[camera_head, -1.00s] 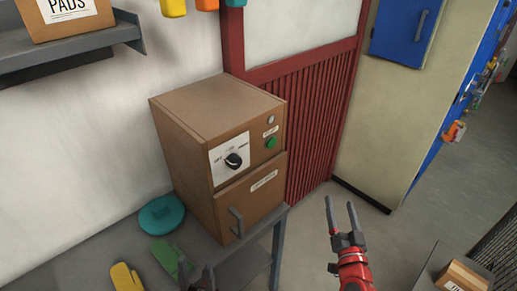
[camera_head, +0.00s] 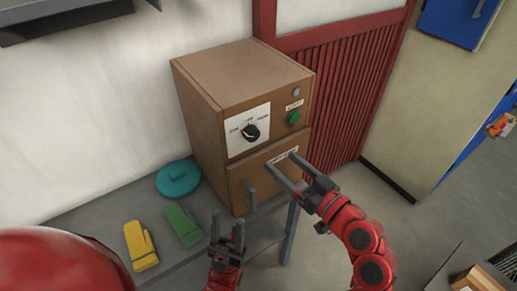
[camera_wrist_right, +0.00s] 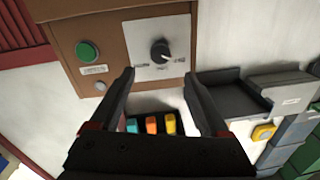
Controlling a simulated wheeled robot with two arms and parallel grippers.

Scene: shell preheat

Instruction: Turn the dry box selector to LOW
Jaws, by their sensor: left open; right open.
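The dry box (camera_head: 205,90) is a brown cabinet on a grey bench. Its black selector knob (camera_head: 250,132) sits on a white plate on the upper front, with small labels around it; I cannot surely read its setting. The knob also shows in the right wrist view (camera_wrist_right: 160,52), beyond the fingertips. My right gripper (camera_head: 281,158) is open and empty, in front of the box's lower door and below the knob, apart from it. In its wrist view the open fingers (camera_wrist_right: 158,76) point toward the knob plate. My left gripper (camera_head: 227,216) is open and empty, low near the bench front.
A green button (camera_head: 294,117) and a grey lamp (camera_head: 296,91) are right of the knob. The door handle (camera_head: 250,196) sticks out below. A teal round object (camera_head: 178,179), green mitt (camera_head: 183,225) and yellow mitt (camera_head: 141,246) lie on the bench (camera_head: 75,218).

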